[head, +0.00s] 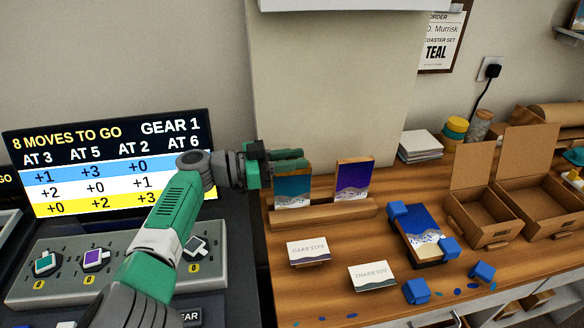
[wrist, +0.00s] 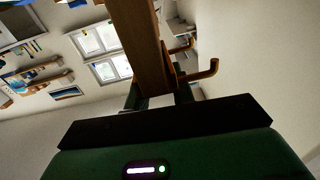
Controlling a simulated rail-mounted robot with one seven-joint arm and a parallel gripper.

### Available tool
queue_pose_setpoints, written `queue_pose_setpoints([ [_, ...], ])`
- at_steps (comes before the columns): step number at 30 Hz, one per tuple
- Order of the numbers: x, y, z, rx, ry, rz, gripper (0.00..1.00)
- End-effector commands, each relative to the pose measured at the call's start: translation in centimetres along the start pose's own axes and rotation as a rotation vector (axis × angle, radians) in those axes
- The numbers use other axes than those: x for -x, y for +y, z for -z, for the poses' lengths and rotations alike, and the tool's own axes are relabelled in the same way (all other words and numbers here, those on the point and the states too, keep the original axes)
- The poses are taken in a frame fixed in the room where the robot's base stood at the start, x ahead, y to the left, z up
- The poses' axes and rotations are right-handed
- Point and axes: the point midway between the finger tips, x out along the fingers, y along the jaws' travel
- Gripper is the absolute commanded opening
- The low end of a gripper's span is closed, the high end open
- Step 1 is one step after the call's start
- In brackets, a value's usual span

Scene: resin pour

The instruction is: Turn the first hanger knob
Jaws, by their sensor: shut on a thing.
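My gripper (head: 290,159) reaches out in front of the beige upright panel, above the standing teal card. In the wrist view a brown wooden bar (wrist: 142,45) runs away from between my two fingertips (wrist: 160,96). Brass-coloured hooks stick out to its right, the nearest one (wrist: 210,72) bent upward. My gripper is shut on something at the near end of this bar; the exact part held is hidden. The head view does not show the bar clearly. At the lower left, a grey panel (head: 65,285) carries a teal knob (head: 45,262), a purple knob (head: 95,259) and a white knob (head: 196,246).
A screen (head: 110,160) reads "8 MOVES TO GO" and "GEAR 1". The wooden bench has a standing teal card (head: 292,188), a purple card (head: 354,179), small signs (head: 309,252), blue blocks (head: 482,271) and open cardboard boxes (head: 480,218). The beige panel (head: 335,80) rises behind my gripper.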

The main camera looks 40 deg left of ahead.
Motion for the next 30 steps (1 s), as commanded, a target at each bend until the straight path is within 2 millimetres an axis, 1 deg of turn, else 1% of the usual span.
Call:
queue_pose_setpoints([
  [11, 0.0, 0.0, 0.1, 0.0, 0.001, -0.003, 0.01],
  [12, 0.0, 0.0, 0.1, 0.0, 0.001, -0.003, 0.3],
  [14, 0.0, 0.0, 0.1, 0.0, 0.001, -0.003, 0.42],
  [15, 0.0, 0.0, 0.1, 0.0, 0.001, -0.003, 0.46],
  [23, 0.0, 0.0, 0.2, -0.001, 0.001, -0.002, 0.46],
  [26, 0.0, 0.0, 1.7, -0.001, 0.001, -0.002, 0.46],
  [29, 0.1, 0.0, 4.4, -0.003, 0.001, -0.003, 0.46],
  [30, 0.3, 0.2, 4.7, 0.001, -0.001, -0.002, 0.46],
])
